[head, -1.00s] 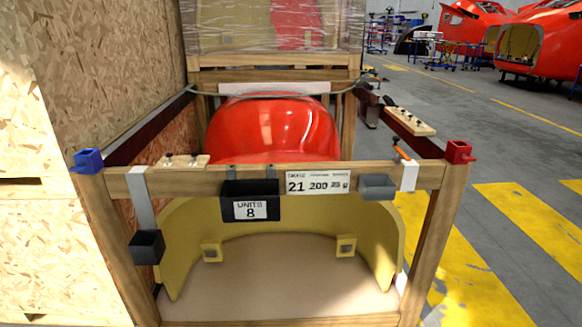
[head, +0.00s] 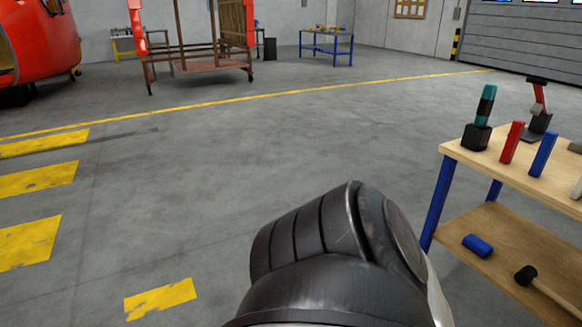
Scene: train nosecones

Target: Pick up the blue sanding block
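A flat blue block (head: 542,154) stands upright on the wooden top of a workbench (head: 465,152) at the right edge of the head view. A similar red block (head: 511,142) stands to its left. A rounded blue piece (head: 477,245) lies on the bench's lower shelf. I cannot tell for sure which blue thing is the sanding block. A dark, ribbed part of my own arm fills the bottom middle, left of the bench and apart from the blue things. Neither gripper is in view.
A teal-and-black tool in a black holder (head: 479,131) stands at the bench corner. A black-headed mallet (head: 528,277) lies on the lower shelf. A blue leg (head: 440,203) supports the bench's left side. Open grey floor (head: 250,150) with yellow markings lies to the left.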

